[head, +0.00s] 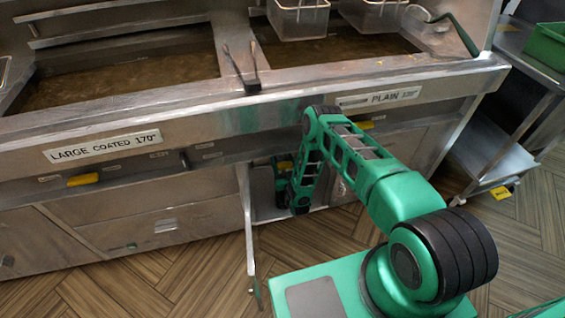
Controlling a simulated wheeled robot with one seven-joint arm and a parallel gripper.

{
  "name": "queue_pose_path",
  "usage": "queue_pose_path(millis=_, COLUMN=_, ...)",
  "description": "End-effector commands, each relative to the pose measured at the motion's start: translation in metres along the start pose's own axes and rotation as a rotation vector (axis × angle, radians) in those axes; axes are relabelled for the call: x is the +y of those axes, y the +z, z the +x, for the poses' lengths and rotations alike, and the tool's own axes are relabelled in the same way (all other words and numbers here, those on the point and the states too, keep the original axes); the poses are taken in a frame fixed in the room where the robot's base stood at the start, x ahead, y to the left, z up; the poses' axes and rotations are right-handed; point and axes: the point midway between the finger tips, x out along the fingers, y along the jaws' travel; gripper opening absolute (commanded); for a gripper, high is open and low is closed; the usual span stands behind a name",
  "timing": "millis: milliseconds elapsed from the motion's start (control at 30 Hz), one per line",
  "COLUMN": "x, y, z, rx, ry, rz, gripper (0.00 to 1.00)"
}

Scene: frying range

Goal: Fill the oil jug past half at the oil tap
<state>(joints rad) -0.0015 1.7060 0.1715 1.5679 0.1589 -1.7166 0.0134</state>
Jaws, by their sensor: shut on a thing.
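My arm reaches over the front of the fryer and bends down to an open cabinet (262,207) below the range. The end of the arm is at the dark cabinet opening. My gripper's fingers are hidden there behind the arm's own links, so what they hold does not show. I cannot make out the oil jug or the oil tap in this view.
An open cabinet door (249,240) stands edge-on left of my arm. Above are oil vats (125,70), wire baskets (300,20) and tongs (243,75) on the fryer's front ledge. A steel cart (497,160) stands at right. Wooden floor (165,285) is clear at front left.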

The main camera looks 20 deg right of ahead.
Motion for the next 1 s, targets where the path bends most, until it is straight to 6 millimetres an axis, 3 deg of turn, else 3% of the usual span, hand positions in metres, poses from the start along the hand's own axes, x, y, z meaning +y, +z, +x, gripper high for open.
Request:
queue_pose_path(millis=567, x=0.0013, y=0.0015, z=-0.0011, rx=-0.003, ry=0.0, rz=-0.046, gripper=0.36)
queue_pose_path(millis=600, x=0.0013, y=0.0016, z=-0.0011, rx=-0.004, ry=0.0, rz=-0.046, gripper=0.64)
queue_pose_path(millis=667, x=0.0011, y=0.0015, z=-0.001, rx=-0.003, ry=0.0, rz=-0.045, gripper=0.77)
queue_pose_path(millis=1000, x=-0.0003, y=0.0008, z=-0.0023, rx=-0.002, ry=-0.001, rz=-0.042, gripper=0.77)
